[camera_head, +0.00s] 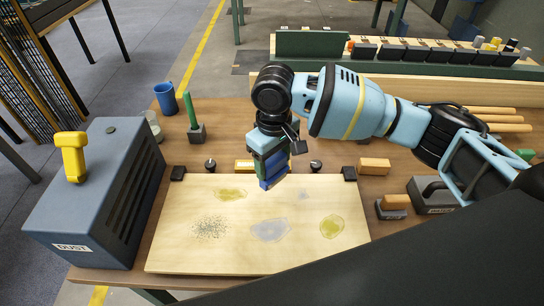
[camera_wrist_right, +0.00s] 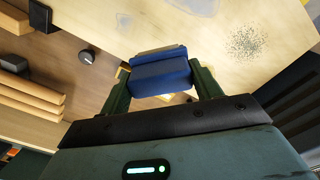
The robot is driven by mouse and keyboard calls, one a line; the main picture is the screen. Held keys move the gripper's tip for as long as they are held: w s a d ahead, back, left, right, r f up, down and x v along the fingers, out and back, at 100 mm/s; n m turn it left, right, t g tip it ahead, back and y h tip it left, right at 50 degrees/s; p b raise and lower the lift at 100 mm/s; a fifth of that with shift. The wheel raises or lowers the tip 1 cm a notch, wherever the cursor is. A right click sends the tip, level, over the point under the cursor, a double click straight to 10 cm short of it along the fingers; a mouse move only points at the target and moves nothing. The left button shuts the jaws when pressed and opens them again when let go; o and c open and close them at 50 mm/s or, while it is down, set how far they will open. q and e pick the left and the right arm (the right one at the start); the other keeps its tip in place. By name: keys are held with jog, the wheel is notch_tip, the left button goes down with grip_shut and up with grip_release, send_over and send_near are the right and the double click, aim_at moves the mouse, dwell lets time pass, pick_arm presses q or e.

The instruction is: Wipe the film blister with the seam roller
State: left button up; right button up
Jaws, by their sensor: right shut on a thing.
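My right gripper (camera_head: 266,152) is shut on a blue block-shaped tool (camera_head: 272,181), held over the far edge of a pale wooden board (camera_head: 175,250). In the right wrist view the blue tool (camera_wrist_right: 160,76) sits between the green fingers; I cannot tell if it is the seam roller. The board carries a grey-blue patch (camera_head: 270,230), likely the film blister, nearer me than the tool. Also on it are a dark speckled patch (camera_head: 209,226), two yellowish patches (camera_head: 231,195) (camera_head: 331,227) and a small grey patch (camera_head: 304,195). My left gripper is out of view.
A grey box labelled DUST (camera_head: 95,190) with a yellow handle stands left. A blue cup (camera_head: 166,98) and a green-handled tool (camera_head: 195,125) stand behind the board. Wooden blocks (camera_head: 374,166) and a dark handled tool (camera_head: 432,195) lie right.

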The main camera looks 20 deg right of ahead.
jog(key=shift+s+r, duration=0.1)
jog(key=shift+r, duration=1.05)
jog(key=shift+d, duration=0.1)
